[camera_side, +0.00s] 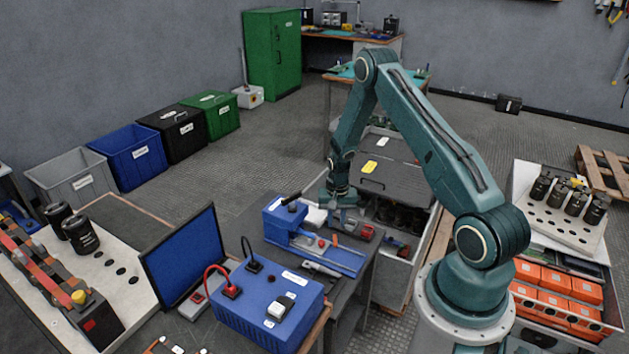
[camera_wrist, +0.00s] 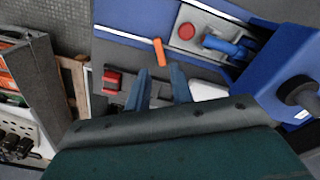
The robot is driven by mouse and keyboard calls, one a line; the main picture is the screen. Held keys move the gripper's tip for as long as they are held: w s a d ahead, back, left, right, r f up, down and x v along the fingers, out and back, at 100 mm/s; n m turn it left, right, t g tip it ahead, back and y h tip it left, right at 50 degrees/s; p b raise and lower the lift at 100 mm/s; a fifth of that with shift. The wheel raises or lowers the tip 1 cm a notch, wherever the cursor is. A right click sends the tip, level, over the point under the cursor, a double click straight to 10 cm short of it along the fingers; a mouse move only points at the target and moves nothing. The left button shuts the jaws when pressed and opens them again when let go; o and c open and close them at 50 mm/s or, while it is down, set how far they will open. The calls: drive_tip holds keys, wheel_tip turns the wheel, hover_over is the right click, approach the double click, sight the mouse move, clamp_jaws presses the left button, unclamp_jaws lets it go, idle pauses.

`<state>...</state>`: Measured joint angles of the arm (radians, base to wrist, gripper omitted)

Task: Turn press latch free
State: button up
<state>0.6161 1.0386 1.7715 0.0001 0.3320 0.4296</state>
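A blue press (camera_side: 283,222) stands on the grey bench, with a blue base plate (camera_side: 345,262) and a black-tipped lever (camera_side: 290,198). Its blue body also shows at the right of the wrist view (camera_wrist: 285,60). A small orange latch (camera_wrist: 160,52) sticks out at the press plate's edge; in the side view it is a small orange piece (camera_side: 335,240). A round red button (camera_wrist: 187,31) is beside it. My gripper (camera_wrist: 159,72) is open, its two fingers apart, with the latch just beyond the tips and roughly between them. I cannot tell whether they touch.
A red block (camera_wrist: 112,79) lies left of my fingers. A white piece (camera_wrist: 208,90) is close on their right.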

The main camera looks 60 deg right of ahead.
sight(335, 239)
drive_tip(key=shift+f, duration=3.15)
clamp_jaws()
drive_tip(key=shift+n, duration=0.3)
drive_tip(key=n, duration=0.5)
